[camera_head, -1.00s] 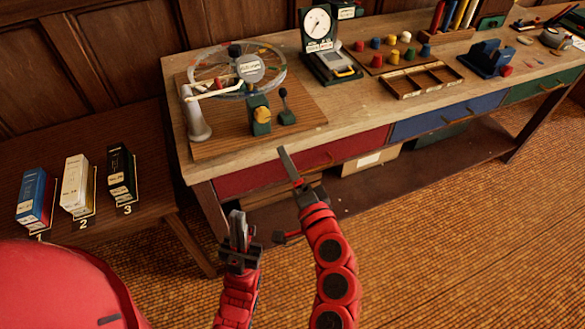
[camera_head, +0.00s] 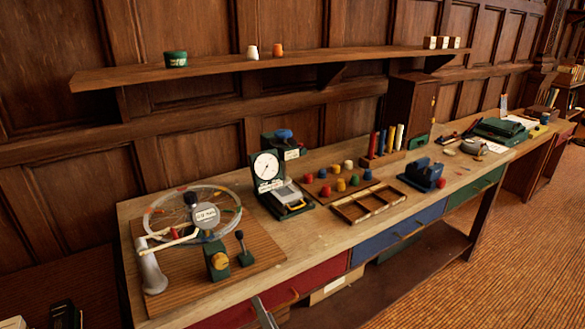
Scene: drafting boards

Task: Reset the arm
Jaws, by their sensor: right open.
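Only a grey tip of my right gripper (camera_head: 264,313) shows at the bottom edge of the head view, in front of the red drawer (camera_head: 287,293) of the workbench. Nothing is seen held in it. The rest of it lies below the picture. My left gripper is out of view.
The long workbench (camera_head: 400,215) holds a wheel device (camera_head: 193,212) on a wooden board, a dial gauge (camera_head: 267,168), coloured pegs, an empty divided tray (camera_head: 367,202) and a blue block tool (camera_head: 422,174). A wall shelf (camera_head: 220,70) runs above. Open floor (camera_head: 510,240) lies at right.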

